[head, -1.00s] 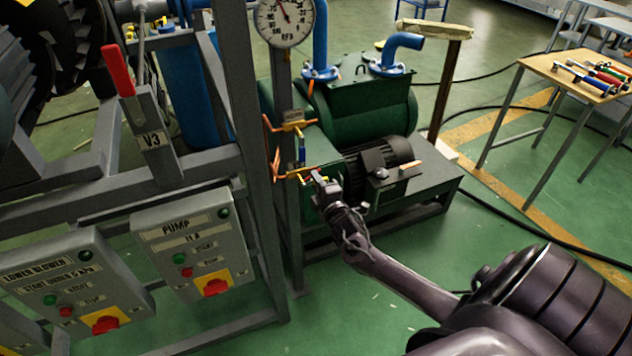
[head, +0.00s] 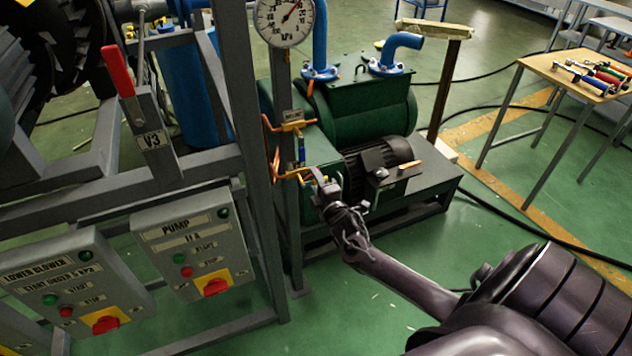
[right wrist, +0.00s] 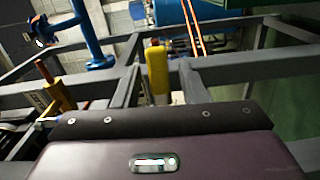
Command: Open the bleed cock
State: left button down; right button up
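The bleed cock is the small brass fitting (head: 297,176) low on the grey post, joined to copper pipe. My right gripper (head: 322,180) is right at it, coming from the lower right, and covers part of it. In the right wrist view, a yellow handle (right wrist: 157,68) stands upright just beyond the dark edge of my gripper body. The fingers are too small or hidden to tell whether they are open, shut or touching the handle. A round dial gauge (head: 285,18) sits above on the post, its needle pointing up and right. My left gripper is not in view.
A green pump (head: 365,110) with a black motor (head: 380,160) stands close behind my right gripper. The grey frame carries a pump control box (head: 190,240) and a red-handled lever (head: 118,70). A tool table (head: 560,75) stands at right. Open green floor lies between.

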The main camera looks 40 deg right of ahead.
jog(key=shift+s, duration=0.1)
jog(key=v, duration=0.7)
jog(key=shift+s, duration=0.3)
jog(key=shift+a, duration=0.1)
jog(key=s+a+f+m+g+p, duration=0.1)
jog(key=s+a+f+m+g, duration=0.15)
jog(key=s+f, duration=0.5)
jog(key=s+a+f+m+g+y, duration=0.15)
jog(key=s+f+g, duration=0.25)
jog(key=f, duration=0.7)
jog(key=s+a+f+m+g+p, duration=0.1)
jog(key=s+f+m+g, duration=0.2)
jog(key=s+f, duration=0.5)
jog(key=s+a+f+m+g, duration=0.1)
jog(key=s+a+f+g, duration=0.1)
jog(key=s+a+f, duration=0.2)
jog(key=s+a+f+m+g+y, duration=0.1)
jog(key=s+a+f, duration=0.3)
jog(key=s, duration=0.7)
jog(key=s+a+f+m+g+y, duration=0.1)
jog(key=s+a+f+m+g, duration=0.2)
jog(key=s+f, duration=0.3)
jog(key=shift+s+a+g+p, duration=0.35)
jog(key=shift+s+a+g, duration=0.2)
jog(key=shift+s+a, duration=0.5)
jog(key=shift+s+d+f+y, duration=0.1)
jog(key=shift+d+y, duration=0.05)
jog(key=shift+y, duration=0.1)
